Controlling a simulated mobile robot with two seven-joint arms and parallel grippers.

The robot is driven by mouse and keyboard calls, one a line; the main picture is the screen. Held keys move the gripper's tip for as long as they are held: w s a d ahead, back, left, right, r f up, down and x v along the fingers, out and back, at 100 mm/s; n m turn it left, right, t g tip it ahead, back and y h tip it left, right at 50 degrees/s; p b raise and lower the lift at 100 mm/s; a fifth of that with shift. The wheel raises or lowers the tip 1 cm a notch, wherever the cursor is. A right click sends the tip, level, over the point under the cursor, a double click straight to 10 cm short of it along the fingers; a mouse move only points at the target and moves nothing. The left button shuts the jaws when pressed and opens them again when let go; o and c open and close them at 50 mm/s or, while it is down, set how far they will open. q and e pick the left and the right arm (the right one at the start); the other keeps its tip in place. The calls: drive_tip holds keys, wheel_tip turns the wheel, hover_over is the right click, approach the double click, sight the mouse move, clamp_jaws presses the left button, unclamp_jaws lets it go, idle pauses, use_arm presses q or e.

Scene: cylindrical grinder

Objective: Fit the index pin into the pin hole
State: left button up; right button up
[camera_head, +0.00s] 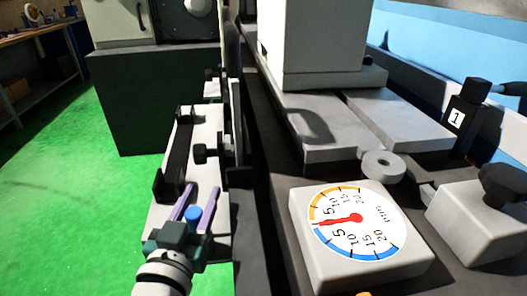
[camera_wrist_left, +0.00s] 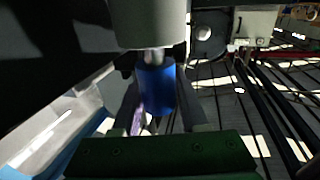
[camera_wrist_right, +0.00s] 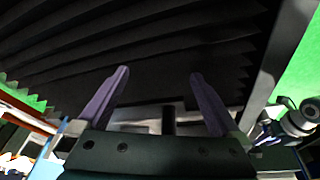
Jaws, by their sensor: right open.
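My left gripper (camera_head: 202,189) points away from me at the lower left of the head view, its two purple fingers over a pale grey ledge. A blue cylinder (camera_head: 194,214), perhaps part of the index pin, shows between the fingers near the palm. In the left wrist view the blue cylinder (camera_wrist_left: 156,90) sits between the dark fingers, joined by a short metal neck to a thick grey cylinder (camera_wrist_left: 150,22). Whether the fingers touch it is unclear. My right gripper (camera_wrist_right: 160,75) is open and empty in the right wrist view, facing black pleated bellows. I cannot make out the pin hole.
A dial block (camera_head: 305,228) with a red needle stands at centre right. A black post labelled 1 (camera_head: 462,118) and a block with a black knob (camera_head: 480,225) stand right of it. The pale ledge (camera_head: 213,150) carries a black bracket (camera_head: 178,150). Green floor (camera_head: 75,215) is clear at left.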

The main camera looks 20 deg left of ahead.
use_arm(q)
clamp_jaws()
drive_tip(key=shift+r, duration=0.15)
idle(0.4)
